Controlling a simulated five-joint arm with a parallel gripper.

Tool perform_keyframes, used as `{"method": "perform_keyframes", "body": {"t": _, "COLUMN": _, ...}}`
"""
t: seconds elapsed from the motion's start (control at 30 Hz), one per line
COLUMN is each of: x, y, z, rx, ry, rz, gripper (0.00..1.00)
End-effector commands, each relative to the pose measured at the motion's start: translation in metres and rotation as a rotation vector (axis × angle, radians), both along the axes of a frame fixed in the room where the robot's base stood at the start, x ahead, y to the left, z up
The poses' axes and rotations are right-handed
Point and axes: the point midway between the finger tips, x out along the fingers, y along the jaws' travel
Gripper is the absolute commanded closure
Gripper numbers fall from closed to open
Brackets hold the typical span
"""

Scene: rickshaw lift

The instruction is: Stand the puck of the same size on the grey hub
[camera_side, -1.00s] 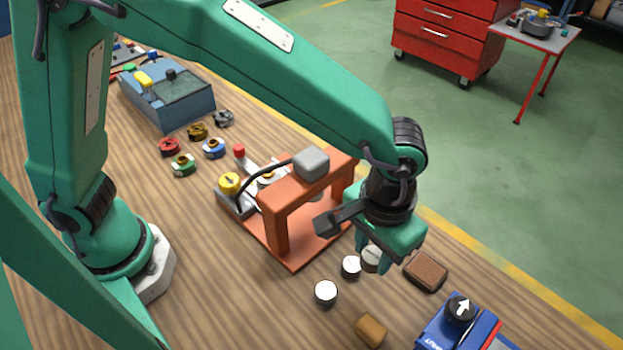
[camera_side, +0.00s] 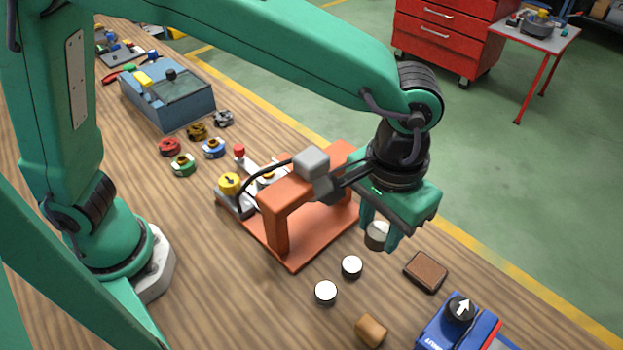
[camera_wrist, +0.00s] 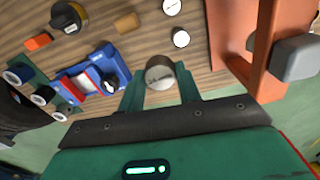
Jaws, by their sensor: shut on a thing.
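My gripper (camera_side: 381,230) is shut on a puck (camera_side: 377,236) with a pale top, held above the bench beside the orange frame (camera_side: 276,232). In the wrist view the held puck (camera_wrist: 160,74) sits between the fingertips of my gripper (camera_wrist: 160,88). Two other white-topped pucks stand on the bench, one nearer the frame (camera_side: 352,267) and one further left (camera_side: 325,292). Both look smaller than the held one in the wrist view. A grey round part (camera_wrist: 258,43), possibly the hub, shows under the frame in the wrist view. My arm and the frame's beam hide it in the side view.
A grey block (camera_side: 311,162) sits on top of the frame, with a black cable. A brown block (camera_side: 426,271), a tan block (camera_side: 371,330) and a blue device with a black knob (camera_side: 460,308) lie on the right.

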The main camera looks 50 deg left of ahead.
Motion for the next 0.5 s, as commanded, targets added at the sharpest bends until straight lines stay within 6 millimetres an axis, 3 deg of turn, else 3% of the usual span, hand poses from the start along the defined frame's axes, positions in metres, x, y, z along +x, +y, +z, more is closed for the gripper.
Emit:
{"method": "perform_keyframes", "body": {"t": 0.1, "x": 0.0, "y": -0.001, "z": 0.028, "rx": -0.003, "ry": -0.004, "rz": 0.0, "gripper": 0.94}}
{"method": "perform_keyframes", "body": {"t": 0.4, "x": 0.0, "y": 0.0, "z": 0.079, "rx": -0.002, "ry": -0.003, "rz": 0.0, "gripper": 0.94}}
{"method": "perform_keyframes", "body": {"t": 0.5, "x": 0.008, "y": 0.013, "z": 0.078, "rx": 0.001, "ry": 0.001, "rz": 0.024, "gripper": 0.94}}
